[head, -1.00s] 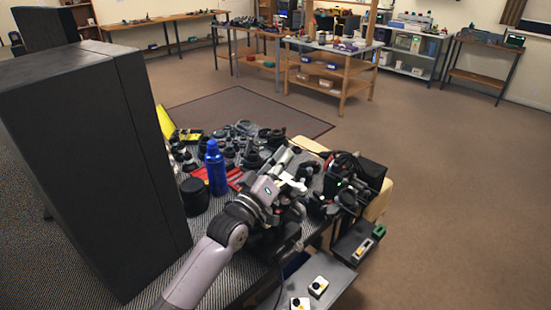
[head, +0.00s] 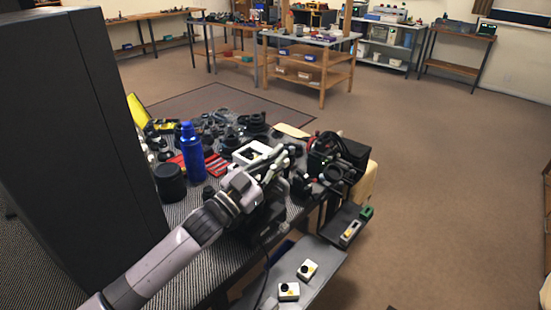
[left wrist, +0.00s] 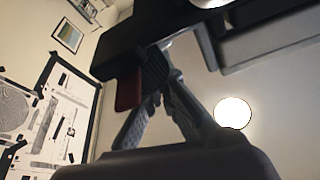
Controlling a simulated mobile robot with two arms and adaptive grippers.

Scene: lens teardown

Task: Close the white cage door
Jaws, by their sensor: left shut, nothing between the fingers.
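My left gripper (head: 284,158) reaches in from the lower left over the cluttered workbench. Its fingers are together and hold nothing in the left wrist view (left wrist: 158,72). A white, open-framed piece (head: 250,152) shows just behind the gripper and is partly hidden by it. I cannot tell for certain that it is the cage, or make out a door and its position. In the left wrist view a dark block and a small red part (left wrist: 129,90) lie close to the fingertips; I cannot tell whether they touch. My right gripper is not in view.
A blue bottle (head: 191,153) and a black cylinder (head: 170,183) stand left of the arm. Black equipment (head: 338,158) crowds the bench's right side. Two white button boxes (head: 307,270) sit on a grey shelf in front. Open floor lies to the right.

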